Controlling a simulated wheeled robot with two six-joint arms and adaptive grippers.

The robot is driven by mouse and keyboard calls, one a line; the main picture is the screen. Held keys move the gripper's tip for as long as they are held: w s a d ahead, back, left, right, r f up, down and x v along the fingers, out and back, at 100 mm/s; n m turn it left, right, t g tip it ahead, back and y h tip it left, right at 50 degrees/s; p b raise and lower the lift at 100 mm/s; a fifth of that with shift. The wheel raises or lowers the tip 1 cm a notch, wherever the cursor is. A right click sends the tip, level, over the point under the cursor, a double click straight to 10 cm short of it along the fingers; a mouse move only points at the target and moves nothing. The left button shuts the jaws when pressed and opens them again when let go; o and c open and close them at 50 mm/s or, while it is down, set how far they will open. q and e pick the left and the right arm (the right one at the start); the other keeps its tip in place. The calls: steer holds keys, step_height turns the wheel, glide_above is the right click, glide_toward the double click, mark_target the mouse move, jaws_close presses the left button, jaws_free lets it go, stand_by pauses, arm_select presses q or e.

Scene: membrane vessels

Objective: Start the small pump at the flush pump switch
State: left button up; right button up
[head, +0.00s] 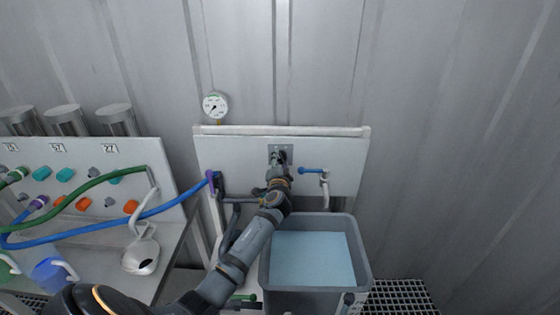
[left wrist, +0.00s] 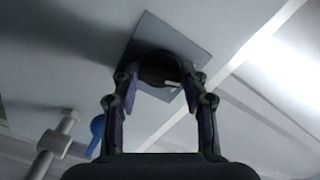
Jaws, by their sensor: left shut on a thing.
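The flush pump switch is on a grey square plate (head: 287,150) on the white panel above the water tank. In the left wrist view the plate (left wrist: 203,43) shows close up, with a dark round knob (left wrist: 158,67) at its middle. My left gripper (head: 280,162) is at the switch, with my arm reaching up from the lower left. In the left wrist view its fingers (left wrist: 160,82) stand on both sides of the knob, shut on it. The gripper hides much of the switch in the head view, and I cannot read the knob's position. My right gripper is not in view.
A grey tank (head: 363,262) of water stands below the panel. A blue-handled valve (head: 312,171) is right of the switch, a pressure gauge (head: 215,106) above left. A blue hose (head: 120,222) and green hose (head: 95,184) cross a port board (head: 90,152) at left.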

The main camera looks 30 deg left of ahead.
arm_select(q)
steer(key=m+p, duration=0.1)
steer(key=m, duration=0.4)
steer(key=shift+m+p, duration=0.3)
steer(key=shift+p, duration=0.05)
steer(key=shift+f+m+p, duration=0.15)
steer(key=shift+m+p, duration=0.55)
steer(key=shift+m, duration=1.3)
steer(key=o, duration=1.1)
steer(key=v, duration=1.2)
